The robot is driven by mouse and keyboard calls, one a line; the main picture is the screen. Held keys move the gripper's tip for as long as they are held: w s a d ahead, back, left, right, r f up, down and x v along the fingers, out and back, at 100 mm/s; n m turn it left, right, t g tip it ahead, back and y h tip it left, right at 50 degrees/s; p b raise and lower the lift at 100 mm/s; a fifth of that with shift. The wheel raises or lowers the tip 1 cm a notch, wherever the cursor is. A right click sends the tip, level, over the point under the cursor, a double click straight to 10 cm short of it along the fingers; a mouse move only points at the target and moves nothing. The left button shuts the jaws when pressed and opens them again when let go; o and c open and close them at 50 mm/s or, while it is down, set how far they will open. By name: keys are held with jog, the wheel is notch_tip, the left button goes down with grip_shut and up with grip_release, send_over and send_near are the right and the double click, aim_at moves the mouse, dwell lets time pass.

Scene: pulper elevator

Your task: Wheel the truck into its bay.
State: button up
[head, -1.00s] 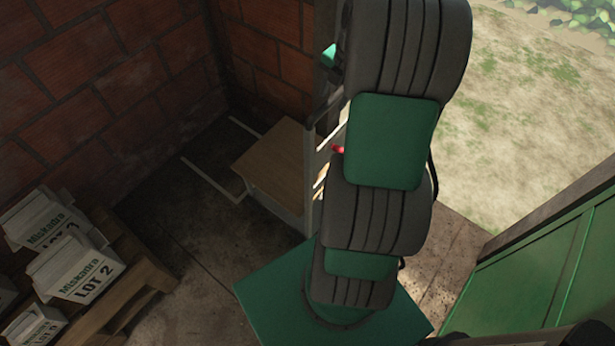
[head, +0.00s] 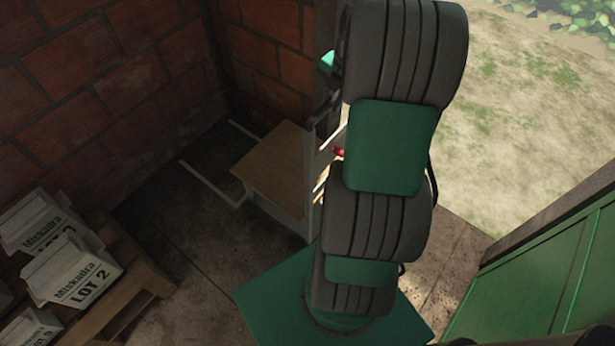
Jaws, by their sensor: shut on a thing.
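The truck (head: 272,160) is a low cart with a flat wood-coloured top and pale grey sides. It stands on the dark floor near the brick corner, left of my arm. Its bay is marked by white floor lines (head: 212,186); one runs left of the truck and one behind it. The truck's near part lies outside the lines. My gripper (head: 326,112) is at the truck's right end, by an upright grey post, and is shut on the truck there. My arm hides most of that end and the contact itself. A small red part (head: 338,152) shows beside the arm.
Brick walls (head: 100,85) close the corner. A green panel (head: 545,270) is at the right, with open sandy ground beyond. Floor between pallet and truck is clear.

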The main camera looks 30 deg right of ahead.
jog(key=w+a, duration=0.4)
jog(key=w, duration=0.7)
jog(key=shift+w, duration=0.2)
jog(key=w+a+p, duration=0.2)
jog(key=w+a, duration=0.2)
jog(key=w, duration=0.7)
jog(key=shift+p, duration=0.4)
